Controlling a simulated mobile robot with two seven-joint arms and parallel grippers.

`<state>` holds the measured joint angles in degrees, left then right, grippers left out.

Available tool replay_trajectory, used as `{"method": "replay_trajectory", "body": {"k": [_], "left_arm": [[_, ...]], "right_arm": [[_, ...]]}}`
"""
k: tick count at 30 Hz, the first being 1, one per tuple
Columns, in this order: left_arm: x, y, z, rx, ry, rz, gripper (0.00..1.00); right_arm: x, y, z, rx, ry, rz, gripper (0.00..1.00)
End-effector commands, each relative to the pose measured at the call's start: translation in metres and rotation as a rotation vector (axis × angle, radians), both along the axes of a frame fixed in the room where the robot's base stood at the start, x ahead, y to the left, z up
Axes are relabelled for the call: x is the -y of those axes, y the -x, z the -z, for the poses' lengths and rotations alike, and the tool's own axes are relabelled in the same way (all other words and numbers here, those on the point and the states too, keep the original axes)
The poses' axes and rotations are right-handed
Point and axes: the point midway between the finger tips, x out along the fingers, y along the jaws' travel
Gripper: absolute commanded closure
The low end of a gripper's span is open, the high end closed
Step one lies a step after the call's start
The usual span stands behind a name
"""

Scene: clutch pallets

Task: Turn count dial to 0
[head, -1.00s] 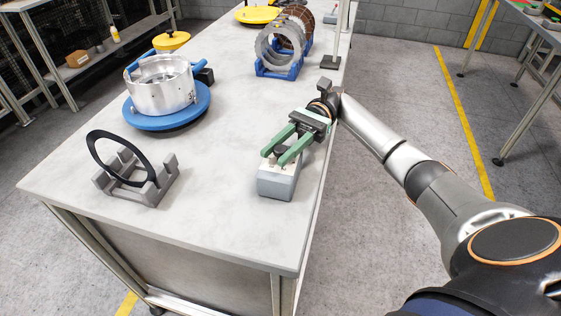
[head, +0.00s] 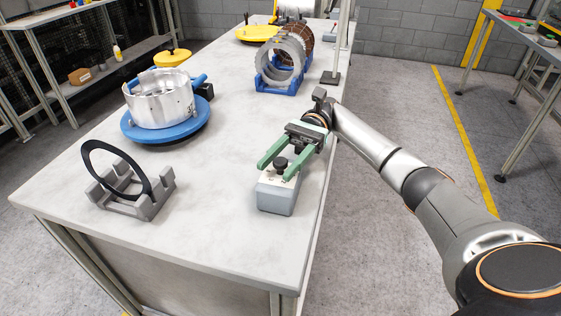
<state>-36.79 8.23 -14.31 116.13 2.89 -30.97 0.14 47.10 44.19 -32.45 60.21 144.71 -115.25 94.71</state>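The count dial is a black knob (head: 281,163) on the light top of a small grey box (head: 277,196) near the table's right edge. My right gripper (head: 276,172) has two green fingers spread apart over the box. One finger is on each side of the knob in the picture, with gaps showing between. I cannot tell the fingers' exact height over the box top. Small marks on the box top are too small to read. My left gripper is not in view.
A black ring stands in a grey cradle (head: 150,203) at the front left. A silver housing (head: 160,100) sits on a blue round base (head: 165,128). Grey rings stand in a blue rack (head: 279,85) farther back. The table (head: 215,215) is clear left of the box.

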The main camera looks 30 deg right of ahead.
Motion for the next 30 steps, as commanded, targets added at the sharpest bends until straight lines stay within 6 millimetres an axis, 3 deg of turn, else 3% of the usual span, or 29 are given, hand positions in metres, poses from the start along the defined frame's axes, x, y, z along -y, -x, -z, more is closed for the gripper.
{"method": "replay_trajectory", "body": {"k": [12,18,30], "left_arm": [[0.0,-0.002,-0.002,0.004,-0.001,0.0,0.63],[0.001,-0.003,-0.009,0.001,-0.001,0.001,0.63],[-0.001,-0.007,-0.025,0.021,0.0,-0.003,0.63]], "right_arm": [[0.0,0.0,-0.006,0.002,0.0,0.002,0.37],[0.0,0.001,-0.037,0.003,0.002,0.001,0.37],[-0.024,0.04,-0.088,0.002,0.002,0.0,0.37]]}}
